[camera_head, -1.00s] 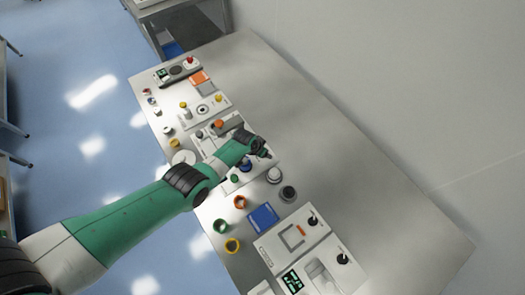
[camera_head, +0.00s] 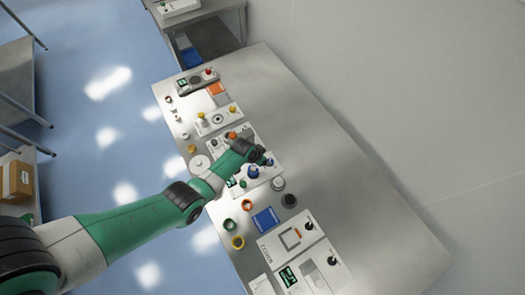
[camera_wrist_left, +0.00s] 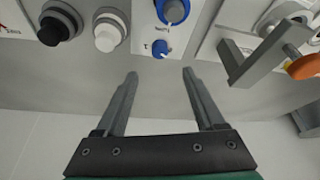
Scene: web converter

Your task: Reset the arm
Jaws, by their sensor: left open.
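My left arm (camera_head: 140,223) reaches in from the left over the metal table. My left gripper (camera_head: 266,158) is above the panel, near a blue knob (camera_head: 253,172). In the left wrist view its two fingers (camera_wrist_left: 159,80) are spread apart with nothing between them. A small blue knob (camera_wrist_left: 160,48) and a larger blue knob (camera_wrist_left: 173,10) lie beyond the fingertips, apart from them. My right gripper is not in view.
A white button (camera_wrist_left: 108,30), a black knob (camera_wrist_left: 58,22) and a grey bracket handle (camera_wrist_left: 265,52) stand near the fingers. A blue square (camera_head: 265,220) and a lever panel (camera_head: 295,240) are nearer the front. The right side of the table (camera_head: 345,170) is clear.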

